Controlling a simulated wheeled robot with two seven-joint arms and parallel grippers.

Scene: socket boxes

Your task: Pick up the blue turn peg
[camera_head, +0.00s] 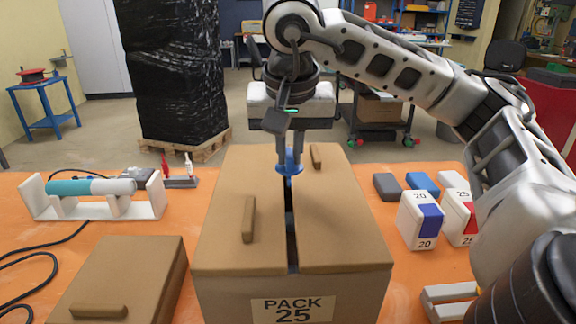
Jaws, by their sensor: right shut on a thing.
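The blue turn peg (289,167) is at the top of the large brown box (240,235), near the far end of the dark gap between its two lid halves. My right gripper (289,152) comes down from above and is shut on the peg. The fingers hide part of it, and I cannot tell if the peg still touches the lid. The box has a "PACK 25" label (293,310) on its front. My left gripper is not in view.
A smaller brown box (125,275) stands at the front left. A white stand (95,208) holds a teal and white cylinder (90,187). White boxes marked 20 (418,228) and 25 (457,224) stand at right. A black cable lies at far left.

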